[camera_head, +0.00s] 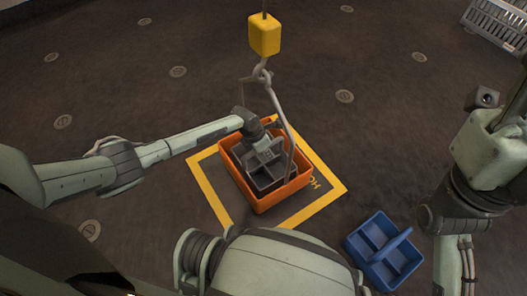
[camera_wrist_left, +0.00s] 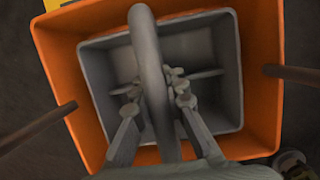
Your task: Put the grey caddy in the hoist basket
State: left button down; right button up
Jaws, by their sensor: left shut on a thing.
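The grey caddy (camera_head: 265,181) is inside the orange hoist basket (camera_head: 258,204), below its rim in the head view. The wrist view shows the caddy (camera_wrist_left: 103,72) surrounded by the orange walls of the basket (camera_wrist_left: 257,100). My left gripper (camera_head: 266,152) reaches into the basket from above and is shut on the caddy. Whether the caddy's underside touches the basket floor is hidden. My right gripper is not in view.
A yellow hoist block (camera_head: 264,35) and hook hang above the basket, with a grey bail (camera_head: 281,112) slanting down beside my left gripper. The basket stands inside a yellow floor square (camera_head: 214,196). A blue caddy (camera_head: 366,238) lies to the right. A pale crate (camera_head: 492,25) stands far right.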

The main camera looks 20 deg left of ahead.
pick_arm(q)
jog(key=shift+r, duration=0.2)
jog(key=shift+f, duration=0.1)
jog(key=c, duration=2.1)
grip_release()
jog(key=shift+f, duration=0.15)
jog(key=o, duration=0.5)
jog(key=shift+o, duration=0.2)
